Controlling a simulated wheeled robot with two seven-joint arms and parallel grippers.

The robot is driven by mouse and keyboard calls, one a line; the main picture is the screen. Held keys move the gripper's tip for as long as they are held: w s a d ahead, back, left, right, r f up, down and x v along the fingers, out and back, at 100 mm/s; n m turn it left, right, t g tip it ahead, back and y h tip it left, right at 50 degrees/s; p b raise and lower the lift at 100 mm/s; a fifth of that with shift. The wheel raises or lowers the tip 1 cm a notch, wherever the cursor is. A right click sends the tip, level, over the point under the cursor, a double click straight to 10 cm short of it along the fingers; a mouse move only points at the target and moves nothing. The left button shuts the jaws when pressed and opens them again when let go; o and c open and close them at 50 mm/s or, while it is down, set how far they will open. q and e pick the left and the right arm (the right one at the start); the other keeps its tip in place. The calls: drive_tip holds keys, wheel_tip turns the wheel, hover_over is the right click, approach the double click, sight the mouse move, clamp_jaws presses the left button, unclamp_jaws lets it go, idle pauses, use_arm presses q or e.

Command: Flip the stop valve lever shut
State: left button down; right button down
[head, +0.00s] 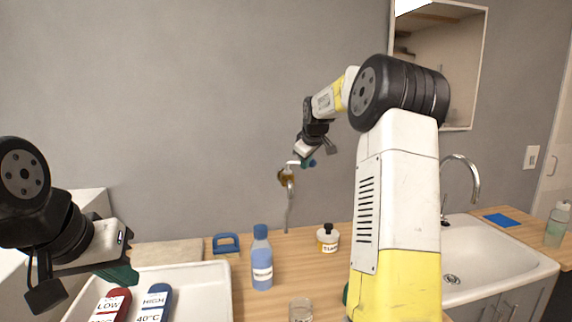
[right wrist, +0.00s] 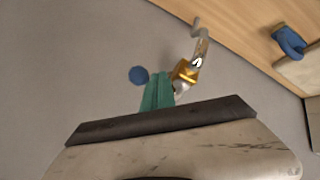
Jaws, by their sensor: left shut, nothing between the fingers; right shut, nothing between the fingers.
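The stop valve (head: 287,179) is on the grey wall above the wooden counter, with a brass body and a pale spout hanging down. In the right wrist view its brass body (right wrist: 184,73) and grey spout (right wrist: 200,45) show just beyond my fingertips. A small pale piece shows at its top in the head view; I cannot tell the lever's exact position. My right gripper (head: 305,161) is shut and empty, its teal fingers (right wrist: 158,92) close beside the valve; contact cannot be told. My left gripper (head: 128,273) is shut and empty above the white tray's left side.
A small blue disc (right wrist: 138,75) is beside the valve. Below stand a blue bottle (head: 262,262), a small labelled jar (head: 328,240) and a blue-handled brush (head: 226,244). The white tray (head: 222,290) holds red and blue tags. A sink (head: 490,245) is at right.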

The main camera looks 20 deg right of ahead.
drive_tip(key=shift+w+d+n+y, duration=0.5)
drive_tip(key=shift+w+d+n, duration=0.35)
drive_tip(key=shift+w, duration=0.3)
drive_tip(key=shift+w+d+r, duration=0.1)
drive_tip(key=shift+d+r, duration=0.05)
drive_tip(key=shift+d, duration=0.05)
